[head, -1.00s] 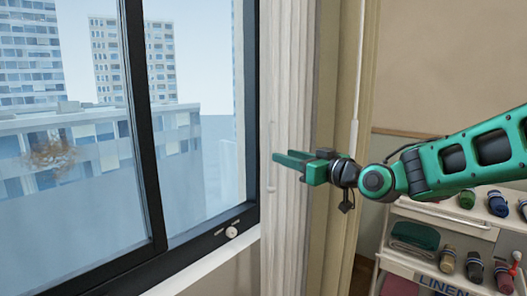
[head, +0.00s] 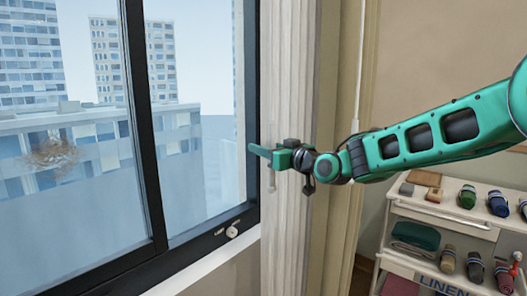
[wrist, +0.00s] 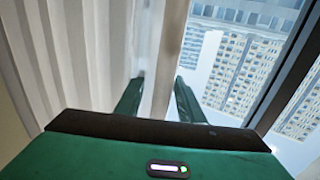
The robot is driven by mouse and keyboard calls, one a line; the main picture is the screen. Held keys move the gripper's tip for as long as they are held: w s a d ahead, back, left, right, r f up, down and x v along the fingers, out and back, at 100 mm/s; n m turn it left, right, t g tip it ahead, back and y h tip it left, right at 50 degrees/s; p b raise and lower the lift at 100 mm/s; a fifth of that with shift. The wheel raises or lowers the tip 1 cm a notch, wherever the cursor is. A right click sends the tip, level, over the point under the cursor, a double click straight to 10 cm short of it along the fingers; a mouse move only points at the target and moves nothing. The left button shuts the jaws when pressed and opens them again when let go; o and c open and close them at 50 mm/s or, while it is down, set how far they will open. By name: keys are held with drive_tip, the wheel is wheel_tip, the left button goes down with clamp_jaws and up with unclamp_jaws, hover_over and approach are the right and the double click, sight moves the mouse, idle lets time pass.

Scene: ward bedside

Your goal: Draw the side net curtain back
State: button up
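The net curtain (head: 287,235) is a narrow bunch of pale vertical folds at the right side of the window. It also fills the left of the wrist view (wrist: 75,50). My green gripper (head: 262,152) is at the curtain's window-side edge, its finger reaching in front of the dark window frame. In the wrist view my gripper (wrist: 160,92) has its two fingers apart. A pale upright strip at the curtain's edge (wrist: 163,75) lies between them. I cannot tell whether either finger touches it.
The window (head: 200,150) has a dark frame (head: 145,130) and a round knob (head: 232,232) on its lower rail. A heavier beige drape (head: 342,220) hangs right of the net. A linen trolley (head: 450,240) with rolled cloths stands at the right, below my arm.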

clamp_jaws()
drive_tip(key=w+d, duration=0.8)
drive_tip(key=w, duration=0.1)
drive_tip(key=shift+w, duration=0.4)
drive_tip(key=shift+r, duration=0.1)
unclamp_jaws()
drive_tip(key=shift+w, duration=0.15)
